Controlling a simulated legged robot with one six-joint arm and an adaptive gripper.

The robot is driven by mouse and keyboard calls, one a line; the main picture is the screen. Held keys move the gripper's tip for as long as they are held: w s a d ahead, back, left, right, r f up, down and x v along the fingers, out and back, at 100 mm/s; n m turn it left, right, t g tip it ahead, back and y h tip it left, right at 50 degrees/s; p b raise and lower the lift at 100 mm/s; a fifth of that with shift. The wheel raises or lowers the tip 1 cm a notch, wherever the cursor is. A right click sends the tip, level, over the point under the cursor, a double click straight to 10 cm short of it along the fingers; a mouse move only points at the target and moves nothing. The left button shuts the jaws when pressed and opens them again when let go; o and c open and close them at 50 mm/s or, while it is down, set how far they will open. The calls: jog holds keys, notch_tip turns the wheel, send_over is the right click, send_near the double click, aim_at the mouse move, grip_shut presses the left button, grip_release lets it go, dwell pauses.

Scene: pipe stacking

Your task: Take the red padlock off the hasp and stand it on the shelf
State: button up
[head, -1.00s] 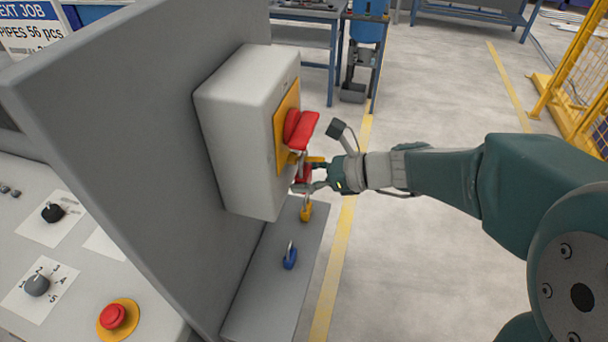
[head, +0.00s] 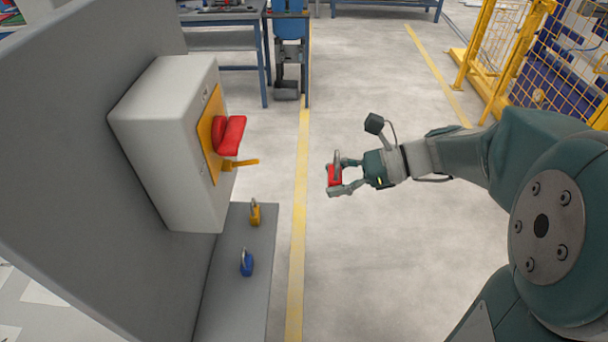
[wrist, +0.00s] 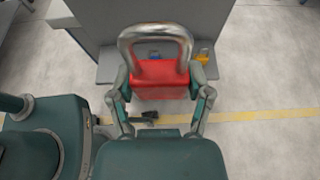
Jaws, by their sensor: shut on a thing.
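My gripper (head: 347,178) is shut on the red padlock (head: 335,177) and holds it in the air, right of the grey box (head: 182,145) and clear of it. In the wrist view the red padlock (wrist: 160,80) sits between the two fingers with its metal shackle up. The yellow hasp (head: 241,163) juts from the box below the red handle (head: 230,135), and no padlock hangs on it. The grey shelf (head: 238,305) lies below the box. A yellow padlock (head: 255,213) and a blue padlock (head: 246,263) stand on it.
The front part of the shelf and the strip beside the padlocks are bare. A tall grey panel (head: 75,130) rises left of the shelf. A yellow fence (head: 500,45) stands at the far right. Open floor lies under my gripper.

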jog(key=shift+d, duration=0.7)
jog(key=shift+f, duration=0.15)
jog(key=shift+d, duration=0.1)
jog(key=d, duration=0.7)
jog(key=shift+s+d, duration=0.15)
jog(key=shift+s, duration=0.2)
dwell(0.8)
